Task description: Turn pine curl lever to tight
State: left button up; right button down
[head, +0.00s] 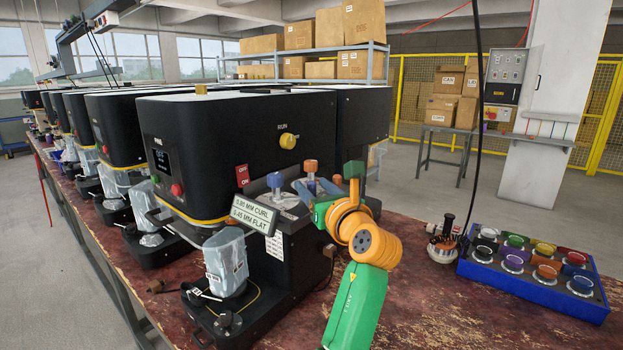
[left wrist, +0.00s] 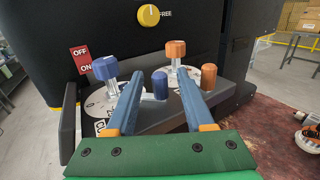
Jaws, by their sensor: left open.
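The nearest black seamer (head: 210,140) has two adjusters on its right-hand ledge, a blue one and an orange one. In the left wrist view the blue knob (left wrist: 105,67) stands over a dial plate, with a partly hidden label starting "CU" beside it. A blue lever grip (left wrist: 160,85) stands to its right. The orange knob (left wrist: 176,49) and orange lever grip (left wrist: 208,76) are farther right. My left gripper (left wrist: 159,75) is open, its fingers on either side of the blue grip, with no clear contact. It also shows in the head view (head: 308,186). My right gripper is not in view.
A wrapped can (head: 226,262) sits at the seamer's front. A yellow knob (head: 288,141) is above the levers. A blue tray of coloured pots (head: 531,288) lies right on the worn red bench.

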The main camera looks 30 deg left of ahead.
pick_arm(q)
jog(key=shift+w+a+f, duration=0.25)
jog(key=shift+w+a, duration=0.25)
jog(key=shift+a, duration=0.2)
jog(key=shift+s+d+r, duration=0.1)
jog(key=shift+d, duration=0.1)
jog(key=c, duration=0.4)
grip_shut()
dwell(0.3)
